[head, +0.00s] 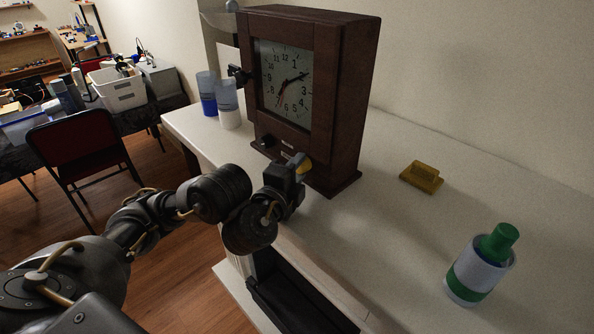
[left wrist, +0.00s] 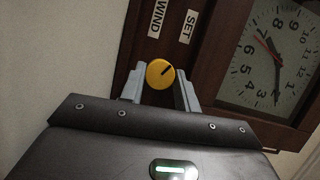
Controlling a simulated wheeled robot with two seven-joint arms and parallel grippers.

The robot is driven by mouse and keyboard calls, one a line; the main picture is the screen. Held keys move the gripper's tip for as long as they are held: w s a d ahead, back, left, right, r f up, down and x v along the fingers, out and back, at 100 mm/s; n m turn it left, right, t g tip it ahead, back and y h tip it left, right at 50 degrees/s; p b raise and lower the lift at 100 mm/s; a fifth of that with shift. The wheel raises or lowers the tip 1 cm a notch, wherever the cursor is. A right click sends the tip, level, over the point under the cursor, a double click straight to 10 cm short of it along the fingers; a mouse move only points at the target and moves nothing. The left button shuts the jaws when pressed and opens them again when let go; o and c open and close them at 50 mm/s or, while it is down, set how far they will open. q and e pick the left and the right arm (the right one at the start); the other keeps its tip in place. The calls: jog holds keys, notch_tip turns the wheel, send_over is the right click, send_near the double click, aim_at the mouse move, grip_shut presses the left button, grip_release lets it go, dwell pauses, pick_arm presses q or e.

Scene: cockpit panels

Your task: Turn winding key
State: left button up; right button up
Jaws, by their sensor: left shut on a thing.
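A dark brown wooden clock (head: 340,95) stands on the white counter; its white dial also shows in the left wrist view (left wrist: 275,55). My left gripper (left wrist: 160,87) is shut on the yellow knob, one grey finger on each side. My right gripper is not in view.
Blue and white cups (head: 228,104) stand left of the clock. A yellow block (head: 421,177) and a white-and-green bottle (head: 480,265) are on the counter (head: 390,235) to the right. A red chair (head: 85,150) stands on the wooden floor at left.

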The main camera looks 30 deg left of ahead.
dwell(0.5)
pick_arm(q)
jog(key=o, duration=1)
jog(key=shift+c, duration=0.2)
